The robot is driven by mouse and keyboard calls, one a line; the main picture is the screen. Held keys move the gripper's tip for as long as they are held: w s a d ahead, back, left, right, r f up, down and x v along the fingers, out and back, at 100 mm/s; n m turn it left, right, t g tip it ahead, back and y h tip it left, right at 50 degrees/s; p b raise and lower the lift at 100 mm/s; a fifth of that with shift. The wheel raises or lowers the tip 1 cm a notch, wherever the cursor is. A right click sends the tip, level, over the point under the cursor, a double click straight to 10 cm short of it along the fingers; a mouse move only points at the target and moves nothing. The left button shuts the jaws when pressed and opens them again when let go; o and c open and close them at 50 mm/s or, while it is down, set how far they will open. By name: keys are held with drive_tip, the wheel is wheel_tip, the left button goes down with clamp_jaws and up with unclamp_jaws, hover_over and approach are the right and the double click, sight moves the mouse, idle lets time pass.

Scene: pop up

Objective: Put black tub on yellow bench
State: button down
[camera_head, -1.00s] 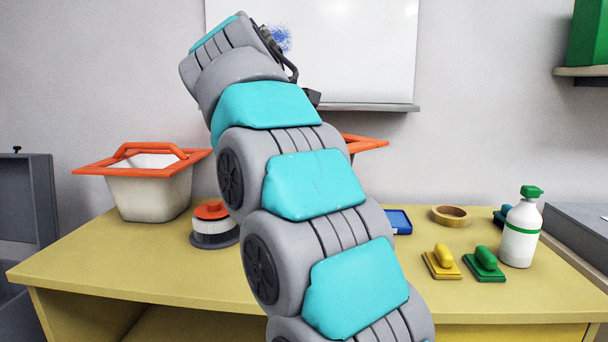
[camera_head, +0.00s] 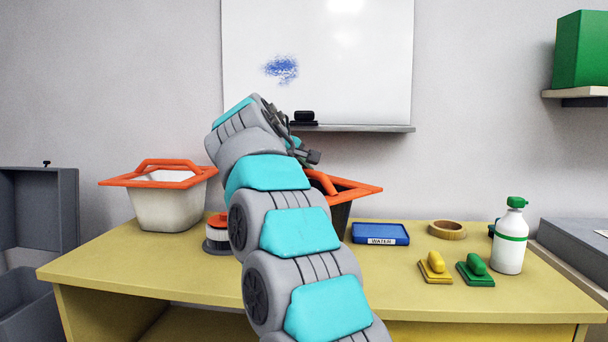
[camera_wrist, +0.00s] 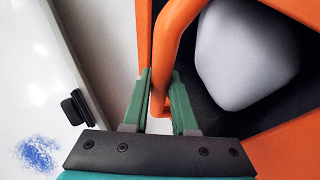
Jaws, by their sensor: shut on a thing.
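The black tub (camera_head: 338,215) has an orange rim and handle and shows behind my arm, over the back middle of the yellow bench (camera_head: 400,285). Its lower part is partly hidden, so I cannot tell whether it touches the bench. In the wrist view my gripper (camera_wrist: 162,90) is shut on the tub's orange handle (camera_wrist: 180,20). The tub's dark inside shows there with a smooth grey lump (camera_wrist: 245,55) in it. In the head view my fingertips are hidden.
On the bench are a white tub (camera_head: 165,208), a round brush (camera_head: 216,235), a blue WATER tray (camera_head: 380,234), a wooden ring (camera_head: 447,230), yellow (camera_head: 435,268) and green (camera_head: 475,270) scrubbers and a bottle (camera_head: 510,240). A whiteboard (camera_head: 350,70) hangs behind.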

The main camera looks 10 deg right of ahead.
drive_tip(key=c, duration=0.7)
unclamp_jaws()
drive_tip(key=shift+r, duration=0.1)
drive_tip(key=v, duration=1.2)
